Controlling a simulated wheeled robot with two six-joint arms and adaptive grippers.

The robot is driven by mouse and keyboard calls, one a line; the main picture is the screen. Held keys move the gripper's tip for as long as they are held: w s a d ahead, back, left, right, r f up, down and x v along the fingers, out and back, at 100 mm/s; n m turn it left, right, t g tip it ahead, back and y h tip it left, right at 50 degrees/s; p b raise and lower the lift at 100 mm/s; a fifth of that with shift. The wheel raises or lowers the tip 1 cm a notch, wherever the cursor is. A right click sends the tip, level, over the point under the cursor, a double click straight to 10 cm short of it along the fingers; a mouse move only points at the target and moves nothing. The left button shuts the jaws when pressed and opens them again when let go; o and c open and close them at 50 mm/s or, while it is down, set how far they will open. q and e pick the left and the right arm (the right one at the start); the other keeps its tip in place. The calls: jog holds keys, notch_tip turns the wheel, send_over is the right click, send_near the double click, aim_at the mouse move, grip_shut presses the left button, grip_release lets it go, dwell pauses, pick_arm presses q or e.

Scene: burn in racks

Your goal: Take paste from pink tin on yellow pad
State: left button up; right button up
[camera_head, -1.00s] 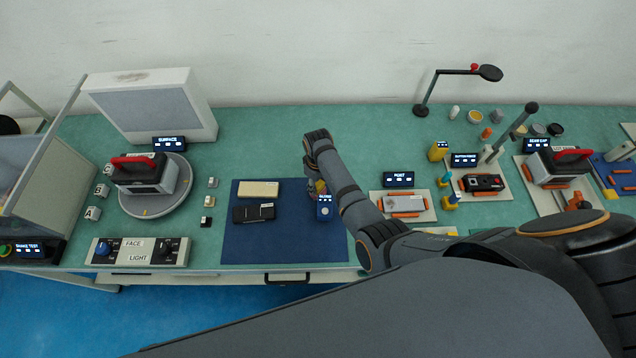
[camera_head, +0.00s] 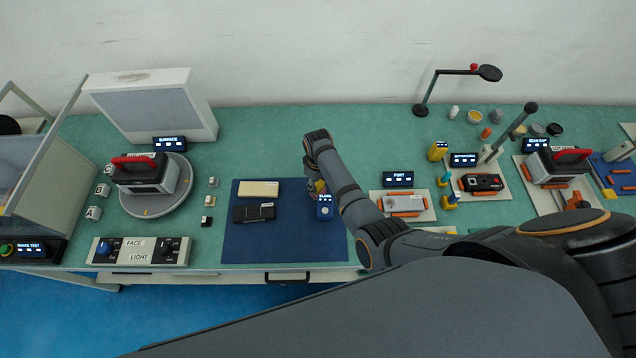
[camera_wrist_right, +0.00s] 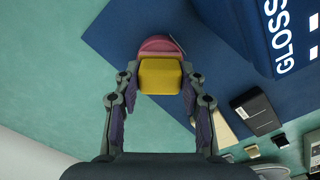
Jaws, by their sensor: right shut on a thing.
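My right gripper (camera_wrist_right: 160,76) is shut on the yellow pad (camera_wrist_right: 160,78), a small block held between its two fingertips in the right wrist view. The pink tin (camera_wrist_right: 157,45), round and low, shows just beyond the pad. The pad covers part of the tin, and I cannot tell whether they touch or whether paste is on the pad. In the head view my right gripper (camera_head: 316,187) points down near the right side of the blue mat. Its arm hides the tin there. My left gripper is not in view.
A blue gloss meter (camera_head: 325,208) stands close to my right gripper on the blue mat (camera_head: 285,240). A cream block (camera_head: 258,189) and a black case (camera_head: 254,212) lie to its left. The green bench behind the mat is clear.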

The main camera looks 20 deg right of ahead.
aim_at(318, 183)
jog(key=shift+r+p, duration=1.2)
jog(key=shift+p, duration=0.25)
notch_tip(318, 183, up, 2)
jog(key=shift+r+p, duration=0.1)
jog(key=shift+p, duration=0.2)
jog(key=shift+r, duration=1.15)
